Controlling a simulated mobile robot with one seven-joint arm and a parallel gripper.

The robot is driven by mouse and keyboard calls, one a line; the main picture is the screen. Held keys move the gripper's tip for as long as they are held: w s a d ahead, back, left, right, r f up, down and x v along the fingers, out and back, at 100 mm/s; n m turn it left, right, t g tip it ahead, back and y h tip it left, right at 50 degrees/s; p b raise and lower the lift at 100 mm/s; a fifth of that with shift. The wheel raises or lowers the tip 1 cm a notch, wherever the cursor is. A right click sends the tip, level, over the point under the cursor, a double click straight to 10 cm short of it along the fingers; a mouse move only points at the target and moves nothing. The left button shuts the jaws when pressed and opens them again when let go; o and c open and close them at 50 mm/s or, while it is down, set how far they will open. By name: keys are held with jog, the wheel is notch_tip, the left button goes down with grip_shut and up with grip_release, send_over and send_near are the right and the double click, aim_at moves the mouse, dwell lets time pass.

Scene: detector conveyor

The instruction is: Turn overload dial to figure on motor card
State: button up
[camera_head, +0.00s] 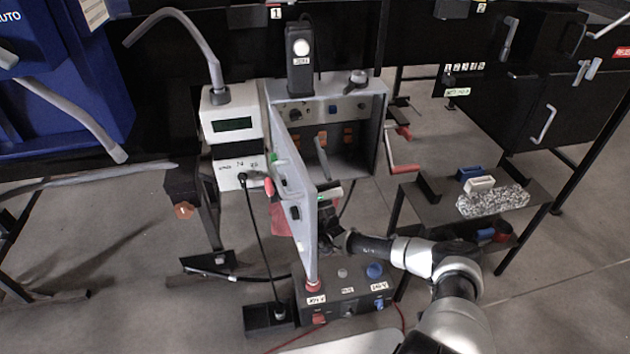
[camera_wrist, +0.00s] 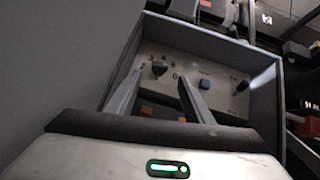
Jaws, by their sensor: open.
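A black dial (camera_wrist: 159,68) with small marks around it sits on the pale panel inside the open grey cabinet (camera_wrist: 258,100); it looks like the overload dial. Its setting is too small to read. The dial also shows in the head view (camera_head: 295,115), at the panel's upper left. My gripper (camera_wrist: 155,90) is open and empty, its two fingers pointing into the cabinet towards the panel, with the dial between them in the picture and no clear contact. In the head view my gripper (camera_head: 320,150) reaches in past the open door. I cannot pick out the motor card.
A blue button (camera_wrist: 205,83) and another black knob (camera_wrist: 242,86) sit right of the dial. Orange parts (camera_wrist: 146,110) lie below. The cabinet door (camera_head: 290,190) stands open left of my gripper. A red-handled crank (camera_head: 403,168) is outside on the right; a control box (camera_head: 345,300) stands below.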

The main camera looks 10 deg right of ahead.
jog(key=v, duration=1)
jog(key=shift+o, duration=0.5)
